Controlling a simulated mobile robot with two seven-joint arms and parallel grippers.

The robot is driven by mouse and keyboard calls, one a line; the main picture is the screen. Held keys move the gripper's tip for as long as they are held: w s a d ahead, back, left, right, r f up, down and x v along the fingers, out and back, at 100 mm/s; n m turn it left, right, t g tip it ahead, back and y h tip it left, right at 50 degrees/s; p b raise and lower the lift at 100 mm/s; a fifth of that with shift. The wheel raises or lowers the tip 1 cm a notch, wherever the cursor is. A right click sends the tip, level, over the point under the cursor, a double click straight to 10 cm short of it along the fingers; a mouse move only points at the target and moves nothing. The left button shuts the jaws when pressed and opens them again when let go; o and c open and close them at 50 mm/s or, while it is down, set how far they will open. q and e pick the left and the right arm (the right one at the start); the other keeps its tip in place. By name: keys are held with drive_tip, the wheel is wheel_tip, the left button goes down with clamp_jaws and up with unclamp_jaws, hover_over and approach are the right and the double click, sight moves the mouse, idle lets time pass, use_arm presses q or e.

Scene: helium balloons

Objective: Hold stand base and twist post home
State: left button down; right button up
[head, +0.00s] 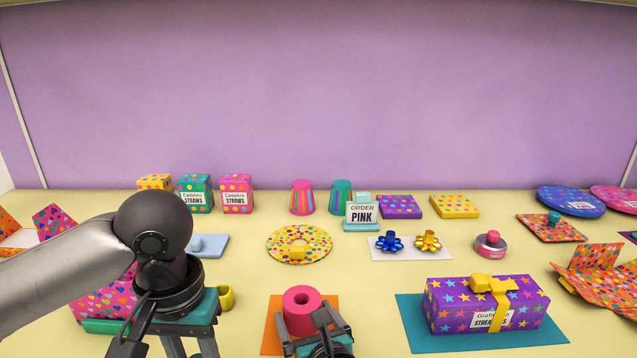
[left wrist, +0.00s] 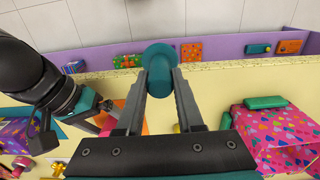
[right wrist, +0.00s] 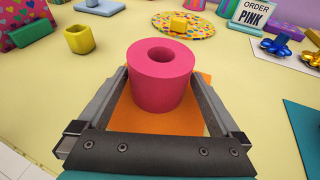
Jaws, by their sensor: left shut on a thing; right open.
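The pink stand base (head: 302,299), a thick cylinder with a hole in its top, stands upright on an orange mat (head: 272,325). It also shows in the right wrist view (right wrist: 160,88). My right gripper (head: 314,328) is open, with one finger on each side of the base; I cannot tell whether they touch it. My left gripper (left wrist: 160,72) is shut on a teal round-ended piece (left wrist: 159,56), seemingly the post. In the head view the left gripper's fingertips and that piece are out of frame, left of the base.
A purple starred gift box (head: 485,305) lies on a teal mat (head: 412,335) to the right. A yellow cup (head: 226,297) stands left of the base. An ORDER PINK sign (head: 362,214) stands behind, near a dotted yellow disc (head: 280,250).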

drive_tip(key=shift+x, duration=1.05)
drive_tip(key=shift+d, duration=0.1)
drive_tip(key=c, duration=1.2)
idle(0.5)
use_arm(q)
drive_tip(key=w+d+r+n, duration=0.4)
drive_tip(key=w+d+r, duration=0.2)
drive_tip(key=w+r, duration=0.1)
drive_tip(key=w+d+r+n, duration=0.5)
drive_tip(key=w+d+r, duration=0.1)
drive_tip(key=w, duration=0.4)
drive_tip(key=shift+d+r, duration=0.25)
drive_tip(key=shift+r, duration=0.25)
